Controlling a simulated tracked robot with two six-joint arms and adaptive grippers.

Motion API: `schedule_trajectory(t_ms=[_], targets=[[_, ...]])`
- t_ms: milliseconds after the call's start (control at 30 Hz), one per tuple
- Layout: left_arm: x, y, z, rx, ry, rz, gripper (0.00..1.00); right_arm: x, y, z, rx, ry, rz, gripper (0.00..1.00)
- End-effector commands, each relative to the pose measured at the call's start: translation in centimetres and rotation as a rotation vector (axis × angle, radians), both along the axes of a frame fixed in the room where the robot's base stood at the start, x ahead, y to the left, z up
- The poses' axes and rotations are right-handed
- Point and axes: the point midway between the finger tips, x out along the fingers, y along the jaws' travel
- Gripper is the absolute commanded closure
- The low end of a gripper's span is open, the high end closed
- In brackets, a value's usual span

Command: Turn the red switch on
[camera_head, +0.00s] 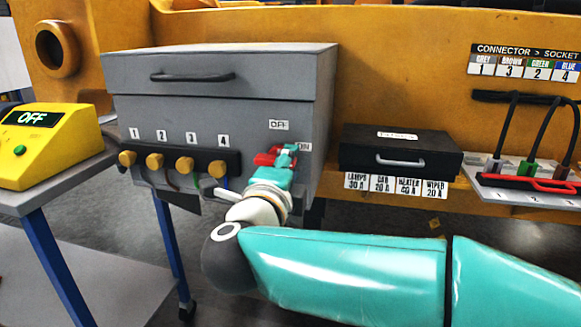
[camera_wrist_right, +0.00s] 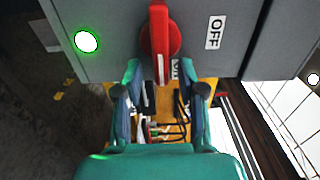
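The red switch (camera_head: 264,159) is on the front of the grey box (camera_head: 318,100), partly covered by my right gripper (camera_head: 284,165). In the wrist view the red switch (camera_wrist_right: 160,40) is a round knob with a long bar. The OFF label (camera_wrist_right: 215,32) is to its right; the partly hidden ON label (camera_wrist_right: 174,69) is by the bar's lower end. The bar points towards ON. The fingers of my right gripper (camera_wrist_right: 160,75) are apart on either side of the bar's end, with gaps visible. A green-ringed lamp (camera_wrist_right: 87,41) glows beside the switch. My left gripper is out of view.
A yellow device (camera_head: 52,142) at the left displays OFF. Brass knobs (camera_head: 185,165) line the grey box's front. A black case (camera_head: 398,152) and a socket panel with cables (camera_head: 525,185) are to the right.

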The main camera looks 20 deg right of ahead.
Motion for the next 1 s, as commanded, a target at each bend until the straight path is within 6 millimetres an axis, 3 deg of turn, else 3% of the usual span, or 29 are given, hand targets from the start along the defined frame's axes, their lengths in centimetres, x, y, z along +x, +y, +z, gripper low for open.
schedule_trajectory(t_ms=[167, 700, 1000], targets=[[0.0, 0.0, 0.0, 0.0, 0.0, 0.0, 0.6, -1.1, 0.8, 0.0, 0.0, 0.0, 0.003, 0.6], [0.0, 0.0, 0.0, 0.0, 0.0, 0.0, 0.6, -9.0, 6.1, -0.1, 0.0, 0.0, 0.003, 0.6], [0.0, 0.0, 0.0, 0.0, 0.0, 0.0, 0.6, -10.0, 6.6, -0.1, 0.001, 0.001, -0.002, 0.6]])
